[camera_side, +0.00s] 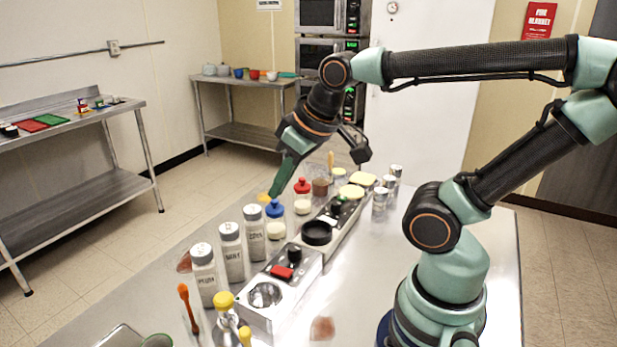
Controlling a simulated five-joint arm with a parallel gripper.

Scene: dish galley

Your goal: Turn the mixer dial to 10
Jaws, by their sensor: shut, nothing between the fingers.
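My gripper (274,192) points down and to the left above the far part of the table, beside the bottles. Its green fingers are shut and empty, clear of any dial. A metal box (287,290) near the front carries a black knob (294,256), a red switch (282,272) and a round metal bowl (265,295). Behind it, a long unit (330,226) has a black round dish (316,232) and a dark knob (338,204). I cannot tell which knob is the mixer dial, and no dial numbers are readable.
Several labelled shakers (231,250) stand left of the metal box. Blue-capped (275,220) and red-capped (302,195) jars stand close below my gripper. Small cans (380,200) stand at the back right. The table (350,285) is mostly clear right of the box.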

